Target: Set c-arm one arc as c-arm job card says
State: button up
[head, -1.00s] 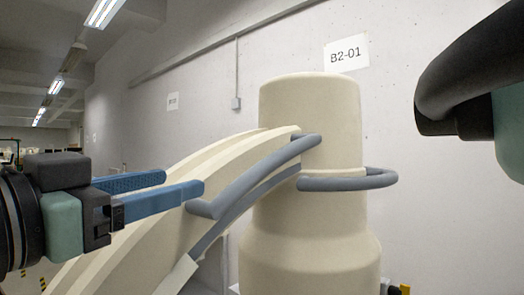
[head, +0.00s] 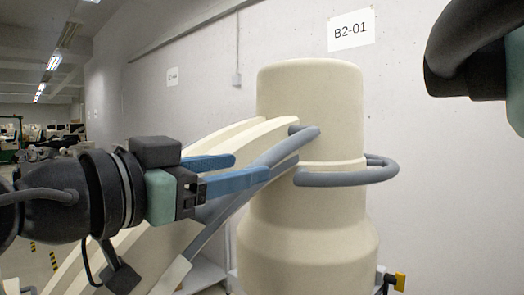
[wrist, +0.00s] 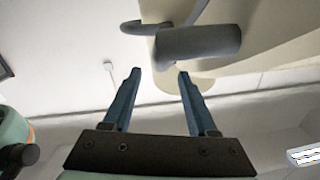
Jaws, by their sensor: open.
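The c-arm shows in the head view as a cream curved arc (head: 225,137) meeting a cream upright cylinder (head: 308,105). A grey bar handle (head: 287,146) runs along the arc, and a grey loop handle (head: 345,178) juts from the cylinder. My gripper (head: 250,166) has blue fingers, open and empty, pointing right at the arc's bar handle and covering its lower part. In the wrist view, a thick grey bar (wrist: 200,41) lies just beyond the open fingertips (wrist: 159,73), apart from them in the picture. No readable job card is in view.
A wall sign reading B2-01 (head: 351,30) hangs behind the cylinder, and a smaller sign (head: 172,76) is farther left. A dark tube-like part fills the upper right corner. Yellow-black floor marking (head: 53,260) and other equipment lie at the far left.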

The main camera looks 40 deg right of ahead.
aim_at(250, 165)
jog(key=shift+w+d+p, duration=0.25)
jog(key=shift+d+p, duration=0.25)
jog(key=shift+d, duration=0.9)
jog(key=shift+w+d+p, duration=0.2)
jog(key=shift+d+p, duration=0.3)
jog(key=shift+d, duration=0.85)
grip_shut()
